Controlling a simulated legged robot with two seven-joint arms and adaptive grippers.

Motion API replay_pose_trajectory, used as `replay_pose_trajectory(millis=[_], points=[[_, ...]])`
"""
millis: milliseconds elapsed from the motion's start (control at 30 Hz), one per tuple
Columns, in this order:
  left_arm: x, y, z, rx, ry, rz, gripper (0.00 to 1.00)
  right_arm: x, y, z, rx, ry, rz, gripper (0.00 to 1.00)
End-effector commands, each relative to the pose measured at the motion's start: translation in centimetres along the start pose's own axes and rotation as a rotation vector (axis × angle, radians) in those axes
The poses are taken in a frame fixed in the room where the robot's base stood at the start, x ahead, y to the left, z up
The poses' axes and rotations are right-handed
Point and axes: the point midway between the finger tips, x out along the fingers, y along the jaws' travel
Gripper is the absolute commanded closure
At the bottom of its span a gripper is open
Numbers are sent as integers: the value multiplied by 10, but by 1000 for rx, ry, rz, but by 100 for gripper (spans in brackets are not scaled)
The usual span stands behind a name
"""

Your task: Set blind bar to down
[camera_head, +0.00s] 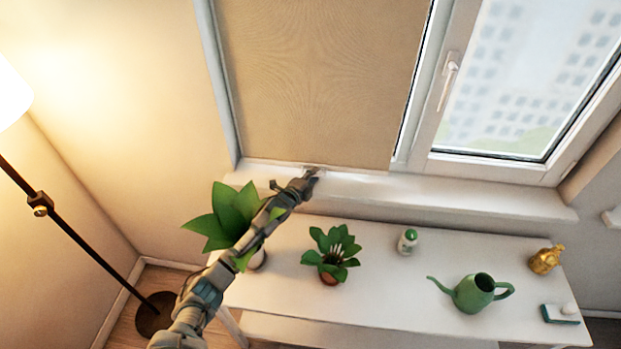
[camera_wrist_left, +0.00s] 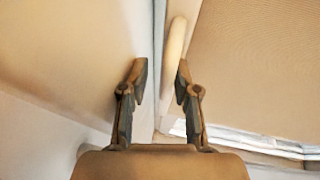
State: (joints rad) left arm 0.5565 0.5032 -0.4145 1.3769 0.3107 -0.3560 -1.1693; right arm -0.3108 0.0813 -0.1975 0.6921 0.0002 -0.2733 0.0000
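A tan blind (camera_head: 320,80) covers the left window pane, and its lower edge is down close to the white sill. Its bottom bar is partly hidden by my gripper and hard to make out. My left gripper (camera_head: 312,176) is at the blind's lower edge, just above the sill. In the left wrist view my left gripper (camera_wrist_left: 160,75) is open, with a gap between its two fingers and nothing held. The blind's fabric (camera_wrist_left: 260,65) fills the right of that view. A rounded tan piece (camera_wrist_left: 175,40) shows beyond the fingertips. My right gripper is not in view.
The white sill (camera_head: 480,197) runs below the windows. A leafy plant (camera_head: 232,212) is partly behind my left arm.

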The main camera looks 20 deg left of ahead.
Motion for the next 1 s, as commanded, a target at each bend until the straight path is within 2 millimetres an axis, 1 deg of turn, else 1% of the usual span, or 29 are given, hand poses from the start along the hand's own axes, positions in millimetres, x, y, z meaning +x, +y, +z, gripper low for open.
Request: replay_pose_trajectory(millis=[33, 167, 267, 400, 500, 600, 767, 1000], points=[[-2, 5, 0, -1, 0, 8, 63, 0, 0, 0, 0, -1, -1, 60], [-18, 5, 0, 1, 0, 8, 63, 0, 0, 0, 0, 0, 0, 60], [-38, 5, 1, 2, 0, 8, 63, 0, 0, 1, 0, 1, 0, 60], [-72, 4, 1, 3, 1, 5, 63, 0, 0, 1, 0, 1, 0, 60], [-92, 4, 1, 2, 0, 5, 63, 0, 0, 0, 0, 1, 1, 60], [-106, 3, 1, 1, 0, 3, 63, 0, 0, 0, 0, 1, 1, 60], [-119, 2, 1, 1, 0, 3, 63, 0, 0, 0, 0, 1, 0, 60], [-120, 1, 0, 0, 0, 1, 63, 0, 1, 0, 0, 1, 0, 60]])
